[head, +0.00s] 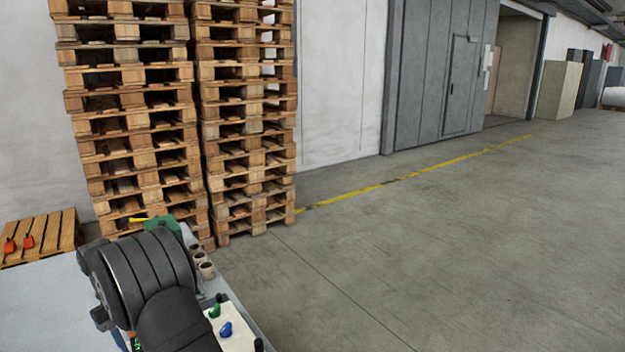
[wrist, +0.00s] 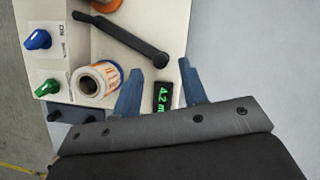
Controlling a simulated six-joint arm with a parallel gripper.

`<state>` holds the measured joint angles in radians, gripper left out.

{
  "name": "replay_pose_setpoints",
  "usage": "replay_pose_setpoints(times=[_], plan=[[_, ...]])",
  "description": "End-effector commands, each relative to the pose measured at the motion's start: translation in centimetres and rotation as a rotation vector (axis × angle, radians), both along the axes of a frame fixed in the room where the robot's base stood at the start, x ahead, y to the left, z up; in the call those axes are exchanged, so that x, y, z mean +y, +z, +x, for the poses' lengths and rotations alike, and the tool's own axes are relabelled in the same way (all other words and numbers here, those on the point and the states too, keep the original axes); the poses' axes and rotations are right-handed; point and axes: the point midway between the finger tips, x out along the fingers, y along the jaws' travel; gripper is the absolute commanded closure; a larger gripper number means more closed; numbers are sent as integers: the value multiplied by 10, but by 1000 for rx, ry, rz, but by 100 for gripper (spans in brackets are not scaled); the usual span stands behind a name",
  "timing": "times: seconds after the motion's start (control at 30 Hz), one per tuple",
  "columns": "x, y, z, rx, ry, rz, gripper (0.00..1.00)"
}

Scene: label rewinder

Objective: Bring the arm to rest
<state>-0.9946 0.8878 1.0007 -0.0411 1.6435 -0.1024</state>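My gripper (wrist: 160,83) is open in the wrist view, its two blue-grey fingers apart with nothing held between them. It is over the cream label rewinder (wrist: 146,22), whose lit green display (wrist: 164,97) shows in the gap between the fingers. A label roll (wrist: 100,82) with an orange and white wrap is just left of the left finger. A black lever (wrist: 122,37) crosses the panel above. In the head view my black arm covers most of the rewinder (head: 236,340) and hides the gripper.
The rewinder has a blue knob (wrist: 38,40) and a green knob (wrist: 47,87). In the head view several small rolls (head: 205,268) and a green object (head: 163,226) are on the pale table (head: 40,300). Tall pallet stacks (head: 130,110) stand behind. The floor at right is clear.

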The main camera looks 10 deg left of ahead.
Motion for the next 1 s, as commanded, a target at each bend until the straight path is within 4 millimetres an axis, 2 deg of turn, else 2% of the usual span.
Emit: replay_pose_setpoints(times=[0.13,0.43,0.83,0.87,1.0], plan=[[-11,-28,-6,2,0,-4,61],[-15,-26,-18,-1,222,1,61],[-16,-26,-20,0,265,0,61],[-16,-26,-20,0,265,0,57],[-16,-26,-20,0,264,0,29]])
